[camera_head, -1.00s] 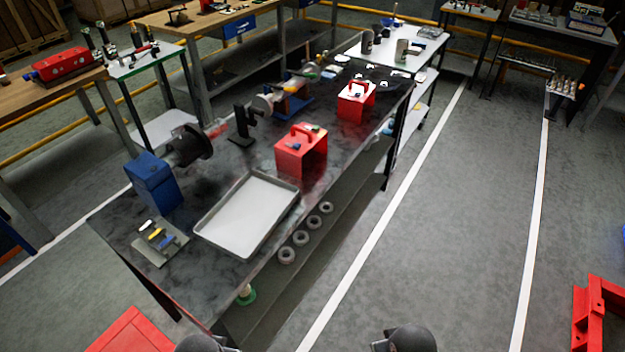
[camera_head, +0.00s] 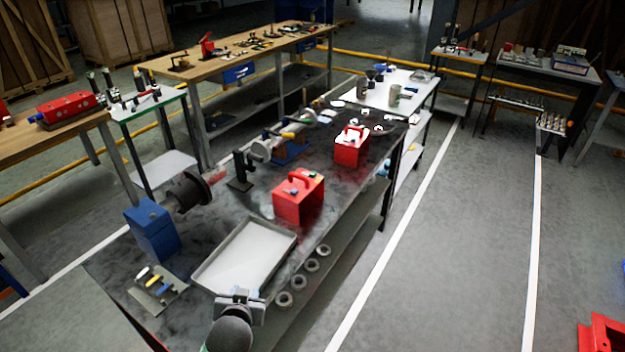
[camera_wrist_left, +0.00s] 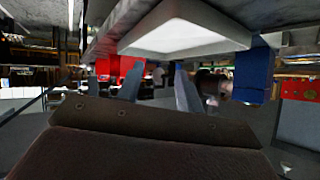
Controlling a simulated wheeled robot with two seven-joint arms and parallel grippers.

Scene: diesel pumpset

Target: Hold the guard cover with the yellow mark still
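Two red box-shaped covers with top handles stand on the dark bench, a nearer one (camera_head: 298,203) and a farther one (camera_head: 351,152). Small coloured marks show on them, but I cannot make out a yellow one. The nearer bench end holds a small plate (camera_head: 157,292) with white, yellow and blue-handled pieces. My left gripper (camera_head: 240,298) is at the near edge of the pale tray, away from both red covers. In the left wrist view its two grey fingers (camera_wrist_left: 158,80) stand apart with nothing between them. My right gripper is out of view.
The pale tray (camera_head: 205,280) lies on the bench's near part. A blue block (camera_head: 152,230) with a dark round flange (camera_head: 188,192) stands to its left. Several grey rings (camera_head: 311,265) sit on the shelf below. The floor aisle (camera_head: 450,250) to the right is clear.

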